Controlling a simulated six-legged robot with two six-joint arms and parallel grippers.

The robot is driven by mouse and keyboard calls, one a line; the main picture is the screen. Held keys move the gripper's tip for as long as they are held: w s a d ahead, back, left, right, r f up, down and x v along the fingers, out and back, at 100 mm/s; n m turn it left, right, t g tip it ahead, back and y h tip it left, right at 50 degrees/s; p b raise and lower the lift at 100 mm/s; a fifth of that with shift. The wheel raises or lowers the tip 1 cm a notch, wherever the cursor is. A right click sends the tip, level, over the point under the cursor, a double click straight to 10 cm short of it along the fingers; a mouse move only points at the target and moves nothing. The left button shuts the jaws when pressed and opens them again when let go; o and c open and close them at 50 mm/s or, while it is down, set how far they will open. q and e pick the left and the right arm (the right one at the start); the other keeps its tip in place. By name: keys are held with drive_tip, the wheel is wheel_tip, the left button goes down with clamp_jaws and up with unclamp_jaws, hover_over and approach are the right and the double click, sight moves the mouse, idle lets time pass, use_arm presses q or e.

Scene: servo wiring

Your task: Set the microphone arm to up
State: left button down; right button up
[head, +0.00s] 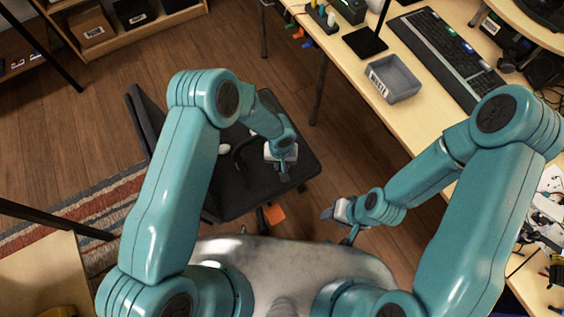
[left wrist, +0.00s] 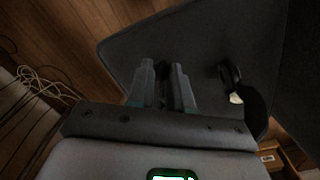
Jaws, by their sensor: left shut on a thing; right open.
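A dark headset (head: 241,158) lies on the black chair seat (head: 222,200), and its curved band is hard to make out against the seat. My left gripper (head: 283,166) is low over the seat at the headset's right. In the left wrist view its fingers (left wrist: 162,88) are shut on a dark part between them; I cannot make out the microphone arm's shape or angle. A black rounded part of the headset with a pale spot (left wrist: 245,98) shows right of the fingers. My right gripper (head: 335,212) is open and empty, beside the chair over the floor.
A wooden desk (head: 345,70) on the right carries a grey bin (head: 393,79), a black keyboard (head: 445,58) and a dark stand base (head: 364,42). An orange object (head: 274,213) shows below the chair's front edge.

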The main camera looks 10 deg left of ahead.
use_arm(q)
drive_tip(key=shift+w+a+r+g+h+p, duration=0.3)
drive_tip(key=shift+w+r+p, duration=0.2)
drive_tip(key=shift+p, duration=0.2)
drive_tip(key=w+a+r+g+h+b, duration=0.3)
drive_tip(key=w+a+g+b, duration=0.1)
drive_tip(key=b, duration=0.9)
drive_tip(key=shift+w+a+r+g, duration=0.25)
drive_tip(key=shift+w+g, duration=0.35)
drive_tip(key=shift+w, duration=0.7)
drive_tip(key=c, duration=1)
unclamp_jaws()
drive_tip(key=shift+c, duration=0.2)
